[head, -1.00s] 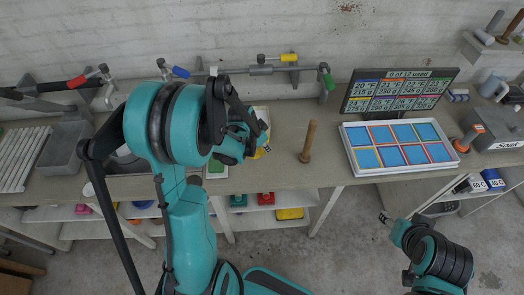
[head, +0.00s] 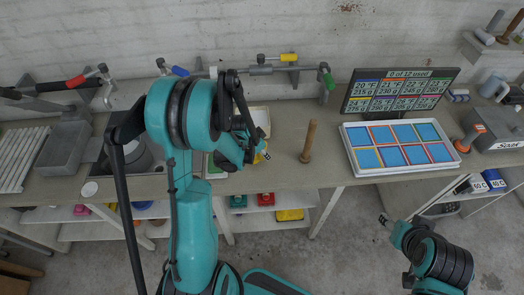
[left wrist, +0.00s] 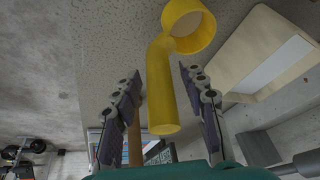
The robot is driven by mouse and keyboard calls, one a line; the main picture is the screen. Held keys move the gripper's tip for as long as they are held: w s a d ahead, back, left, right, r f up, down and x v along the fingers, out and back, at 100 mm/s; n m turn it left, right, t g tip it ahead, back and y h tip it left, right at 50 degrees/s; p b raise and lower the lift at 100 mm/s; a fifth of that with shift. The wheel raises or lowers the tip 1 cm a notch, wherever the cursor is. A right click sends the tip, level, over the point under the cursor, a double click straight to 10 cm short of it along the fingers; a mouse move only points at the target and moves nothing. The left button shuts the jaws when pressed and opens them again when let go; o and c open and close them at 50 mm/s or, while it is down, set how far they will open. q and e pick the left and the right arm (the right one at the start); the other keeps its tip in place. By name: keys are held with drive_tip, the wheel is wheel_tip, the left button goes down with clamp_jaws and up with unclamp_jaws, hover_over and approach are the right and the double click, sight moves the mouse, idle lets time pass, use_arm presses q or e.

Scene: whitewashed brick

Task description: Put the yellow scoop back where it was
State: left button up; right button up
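The yellow scoop (left wrist: 163,90) shows in the left wrist view, its round cup at the top and its handle pointing down between my left fingers. In the head view only a bit of yellow (head: 258,158) shows beside my left gripper (head: 266,154); the rest is hidden behind it. In the left wrist view my left gripper (left wrist: 160,85) is open, its fingers on either side of the handle with small gaps visible. My right gripper (head: 384,219) hangs low at the right, in front of the bench and away from the scoop; its fingers are too small to read.
A shallow pale box (head: 264,112) lies just behind the left gripper. A wooden peg (head: 309,142) stands to its right. A white tray of blue squares (head: 346,128) and a screen (head: 398,92) are further right. A wall rail (head: 270,68) holds colored-handled tools.

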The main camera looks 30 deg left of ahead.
use_arm(q)
drive_tip(key=shift+r, duration=0.2)
drive_tip(key=shift+s+r+p, duration=0.15)
drive_tip(key=shift+r+p, duration=0.15)
drive_tip(key=shift+r, duration=0.05)
drive_tip(key=p+v, duration=0.2)
drive_tip(key=v, duration=0.9)
drive_tip(key=s+d+r+n+t+y, duration=0.1)
drive_tip(key=s+d+r+n, duration=0.4)
drive_tip(key=s+d+r, duration=0.6)
drive_tip(key=shift+s+d+t, duration=0.2)
drive_tip(key=shift+s+t, duration=0.7)
drive_tip(key=shift+s, duration=0.2)
drive_tip(key=shift+w, duration=0.1)
wheel_tip(320, 180, down, 18)
drive_tip(key=b, duration=1.8)
